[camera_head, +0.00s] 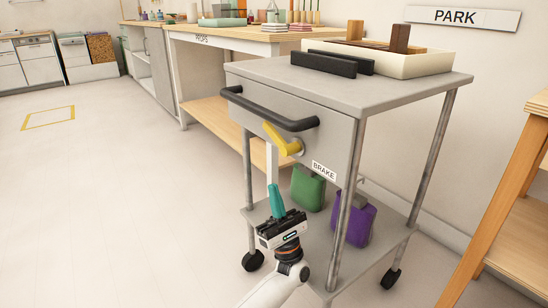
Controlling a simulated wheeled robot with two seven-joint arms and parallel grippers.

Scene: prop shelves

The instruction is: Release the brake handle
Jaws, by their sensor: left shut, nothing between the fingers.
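The yellow brake handle (281,139) is on the front face of the grey cart, just left of the BRAKE label (324,171). It slants, its free end up and to the left of its round pivot. My left gripper (276,196) is below the handle, in front of the cart's lower shelf, with its teal fingers shut and pointing up. In the picture a gap separates the fingertips from the handle. Nothing shows between the fingers. My right gripper is out of view.
The cart (365,92) has a black push bar (266,113) above the handle. A wooden table (520,190) is at right. Open floor lies left.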

